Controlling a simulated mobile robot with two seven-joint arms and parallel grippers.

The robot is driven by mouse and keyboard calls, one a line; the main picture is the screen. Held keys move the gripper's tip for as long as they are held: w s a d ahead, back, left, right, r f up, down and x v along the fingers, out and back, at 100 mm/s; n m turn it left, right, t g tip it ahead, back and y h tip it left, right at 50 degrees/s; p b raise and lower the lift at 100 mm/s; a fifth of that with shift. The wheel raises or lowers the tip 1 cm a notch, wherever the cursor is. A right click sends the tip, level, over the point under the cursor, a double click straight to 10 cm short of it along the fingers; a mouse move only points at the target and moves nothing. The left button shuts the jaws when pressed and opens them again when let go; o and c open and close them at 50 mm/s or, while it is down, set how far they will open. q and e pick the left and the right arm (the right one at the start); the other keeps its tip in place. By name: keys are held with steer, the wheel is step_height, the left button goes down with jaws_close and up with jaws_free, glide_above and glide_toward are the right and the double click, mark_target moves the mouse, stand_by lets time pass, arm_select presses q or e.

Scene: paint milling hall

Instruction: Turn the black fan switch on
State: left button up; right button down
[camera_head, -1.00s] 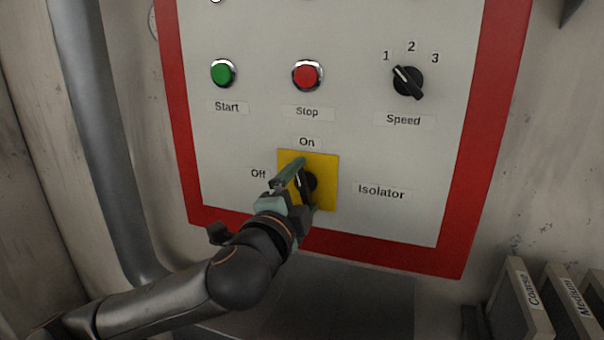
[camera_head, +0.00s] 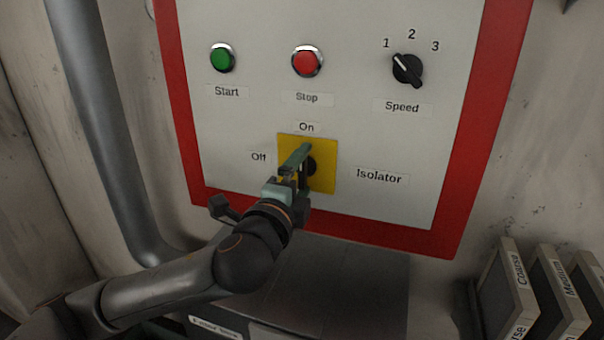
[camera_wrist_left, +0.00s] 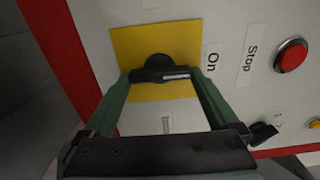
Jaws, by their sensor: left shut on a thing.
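The black switch handle (camera_head: 310,167) sits on a yellow plate (camera_head: 326,145) labelled Isolator, with On above it and Off to its left. No fan label can be read. My left gripper (camera_head: 303,157) is at the plate, and a green finger partly hides the handle. In the left wrist view the handle (camera_wrist_left: 158,75) lies between the two fingers, which are shut on its ends. Its white mark is at the end towards the On label (camera_wrist_left: 211,60), so it points about at On. My right gripper is not in view.
Above the switch are a green Start button (camera_head: 222,58), a red Stop button (camera_head: 307,61) and a black Speed knob (camera_head: 407,69) set at 1. A red frame (camera_head: 458,190) borders the panel. Labelled slabs (camera_head: 507,290) stand at lower right. A grey pipe (camera_head: 105,130) runs at left.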

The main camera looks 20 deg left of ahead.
arm_select(q)
steer(key=o, duration=1)
steer(key=shift+s, duration=0.1)
steer(key=s+p, duration=0.9)
steer(key=s, duration=0.3)
steer(key=shift+s+a, duration=0.2)
steer(key=shift+a, duration=0.05)
